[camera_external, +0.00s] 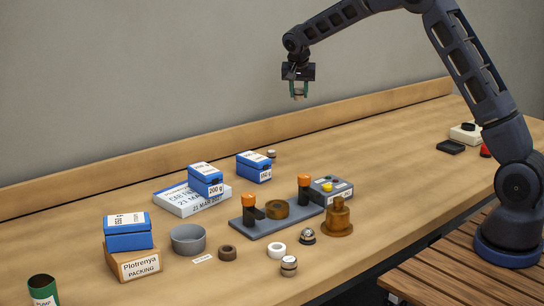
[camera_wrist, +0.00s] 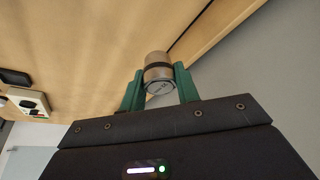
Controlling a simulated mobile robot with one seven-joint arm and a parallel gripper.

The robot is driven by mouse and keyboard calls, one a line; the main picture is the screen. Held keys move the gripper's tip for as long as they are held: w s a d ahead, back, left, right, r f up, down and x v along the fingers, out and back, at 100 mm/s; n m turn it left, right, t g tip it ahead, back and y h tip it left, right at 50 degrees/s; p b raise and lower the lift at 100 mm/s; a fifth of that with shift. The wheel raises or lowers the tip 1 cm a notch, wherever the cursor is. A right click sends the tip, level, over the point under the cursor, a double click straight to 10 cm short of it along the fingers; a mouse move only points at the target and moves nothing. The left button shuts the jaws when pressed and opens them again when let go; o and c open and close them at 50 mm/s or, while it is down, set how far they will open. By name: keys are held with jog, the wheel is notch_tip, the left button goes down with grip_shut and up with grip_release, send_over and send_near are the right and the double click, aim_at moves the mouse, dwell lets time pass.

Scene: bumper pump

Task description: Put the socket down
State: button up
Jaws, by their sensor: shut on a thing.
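My gripper (camera_external: 299,90) hangs high above the back part of the workbench, pointing down. Its green fingers also show in the wrist view (camera_wrist: 159,88). They are shut on a small round socket (camera_wrist: 158,66), with a pale tan top, a dark band and a silvery end face. The socket is clear of the bench, with air below it. In the outside view it is only a small pale piece between the fingertips.
The wooden bench (camera_external: 400,130) has free room below and right of my gripper. A grey plate (camera_external: 268,226) with orange-topped clamps, blue boxes (camera_external: 128,232), a grey bowl (camera_external: 188,238) and several small round parts stand forward. A wooden ledge (camera_external: 120,168) runs along the wall.

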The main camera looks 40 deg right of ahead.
aim_at(298, 152)
notch_tip(298, 152, down, 20)
jog(key=shift+r, duration=0.2)
dwell(0.4)
jog(key=shift+f, duration=0.15)
jog(key=o, duration=1)
jog(key=shift+o, duration=0.2)
